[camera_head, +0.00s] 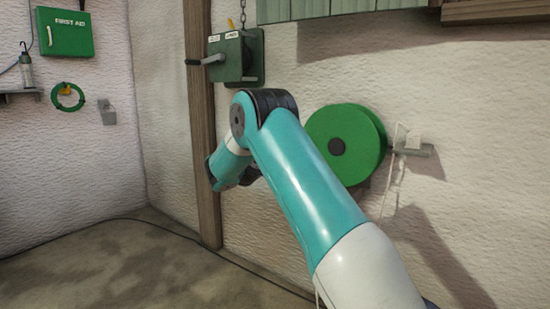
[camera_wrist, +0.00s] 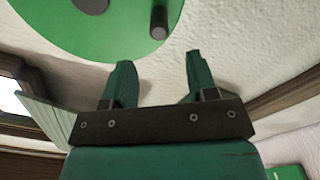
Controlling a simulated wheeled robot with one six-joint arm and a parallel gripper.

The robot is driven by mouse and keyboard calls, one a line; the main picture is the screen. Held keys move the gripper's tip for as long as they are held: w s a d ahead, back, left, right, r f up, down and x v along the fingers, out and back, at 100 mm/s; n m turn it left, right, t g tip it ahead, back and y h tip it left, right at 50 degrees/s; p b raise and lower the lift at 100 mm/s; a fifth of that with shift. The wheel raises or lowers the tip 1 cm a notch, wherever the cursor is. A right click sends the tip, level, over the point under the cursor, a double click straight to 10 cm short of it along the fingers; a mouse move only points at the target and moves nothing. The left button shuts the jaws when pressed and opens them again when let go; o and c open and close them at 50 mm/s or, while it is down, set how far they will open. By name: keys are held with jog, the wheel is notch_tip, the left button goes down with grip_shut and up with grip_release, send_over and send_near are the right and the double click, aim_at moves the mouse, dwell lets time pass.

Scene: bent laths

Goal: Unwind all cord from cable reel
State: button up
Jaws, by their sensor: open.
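The cable reel (camera_head: 370,133) is a large green disc with a dark hub, mounted on the white wall right of centre in the head view; my arm covers its lower left part. The reel (camera_wrist: 125,35) also fills the top left of the wrist view, with a dark peg handle (camera_wrist: 159,20) standing out near its rim. My gripper (camera_wrist: 160,62) is open and empty, its fingers pointing toward the reel, just short of the peg in the picture. In the head view the fingertips are hidden. A pale cord (camera_head: 391,183) hangs at the reel's right side.
A grey bracket (camera_head: 418,151) juts from the wall right of the reel. A green winch box (camera_head: 232,57) with a crank (camera_head: 205,61) is mounted upper left, near a wooden post (camera_head: 201,120). A dark line runs across the floor (camera_head: 120,275). The floor at left is otherwise clear.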

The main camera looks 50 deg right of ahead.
jog(key=a, duration=0.6)
jog(key=shift+s+a+p, duration=0.25)
jog(key=shift+p, duration=0.1)
